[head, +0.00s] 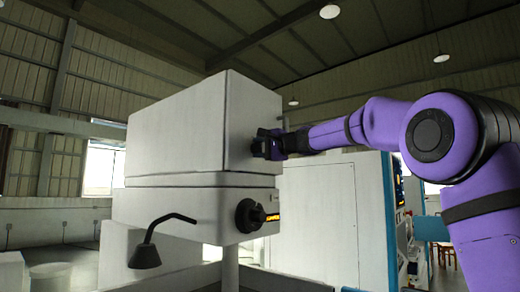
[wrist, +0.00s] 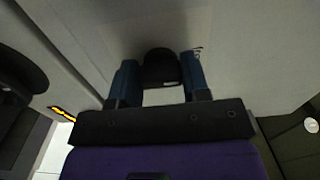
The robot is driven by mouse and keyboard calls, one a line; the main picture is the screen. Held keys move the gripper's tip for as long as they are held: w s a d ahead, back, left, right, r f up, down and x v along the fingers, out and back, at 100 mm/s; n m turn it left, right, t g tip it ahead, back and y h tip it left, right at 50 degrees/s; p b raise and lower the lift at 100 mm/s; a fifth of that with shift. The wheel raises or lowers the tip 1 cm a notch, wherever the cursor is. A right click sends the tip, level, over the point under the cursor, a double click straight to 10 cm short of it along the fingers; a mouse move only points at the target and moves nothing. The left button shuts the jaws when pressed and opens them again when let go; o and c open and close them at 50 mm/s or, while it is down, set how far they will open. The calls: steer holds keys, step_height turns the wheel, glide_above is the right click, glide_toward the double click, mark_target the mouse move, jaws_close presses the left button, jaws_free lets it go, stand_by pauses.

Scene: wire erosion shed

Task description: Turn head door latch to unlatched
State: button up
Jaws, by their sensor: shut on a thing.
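The machine head (head: 180,128) is a big pale box in the left half of the head view. A small dark latch (wrist: 160,67) stands out from its flat side face, which fills much of the wrist view. My gripper (head: 275,144) is at this side face, reaching in from the right. In the wrist view its two blue fingers are on either side of the dark latch, shut on it. The fingers and wrist hide most of the latch in the head view, so its turn angle cannot be told.
A black round knob (head: 250,215) beside a yellow label sits on the lower box, below my gripper. A bent black pipe with a cone-shaped nozzle (head: 145,256) hangs at the front. A tall pale cabinet (head: 318,222) stands behind, under my arm.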

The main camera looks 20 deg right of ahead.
steer(key=o, duration=0.9)
steer(key=shift+s, duration=0.1)
steer(key=v, duration=1)
steer(key=shift+s+d, duration=0.2)
steer(key=shift+s, duration=0.05)
steer(key=s+a+f+n+g+h, duration=0.2)
steer(key=s+f+n+g, duration=0.1)
steer(key=s+f, duration=0.6)
steer(key=s+a+f+n+g+h, duration=0.2)
steer(key=s+a+f+g, duration=0.1)
steer(key=s+f, duration=0.6)
steer(key=s+d+f+n+g+h, duration=0.1)
steer(key=s+d+f+n+h, duration=0.1)
steer(key=s+f, duration=0.4)
steer(key=s+d+f+n+g+h, duration=0.1)
steer(key=s+d+f+h, duration=0.1)
steer(key=s+f, duration=0.4)
steer(key=s+d+f+n+g+h, duration=0.1)
steer(key=s+d+f+n+h, duration=0.1)
steer(key=s+f, duration=0.4)
steer(key=shift+s+f+n+h, duration=0.1)
steer(key=shift+s+n+h, duration=0.05)
steer(key=shift+s, duration=0.85)
steer(key=shift+s+f+n+h, duration=0.1)
steer(key=shift+s+n+h, duration=0.05)
steer(key=shift+s, duration=0.8)
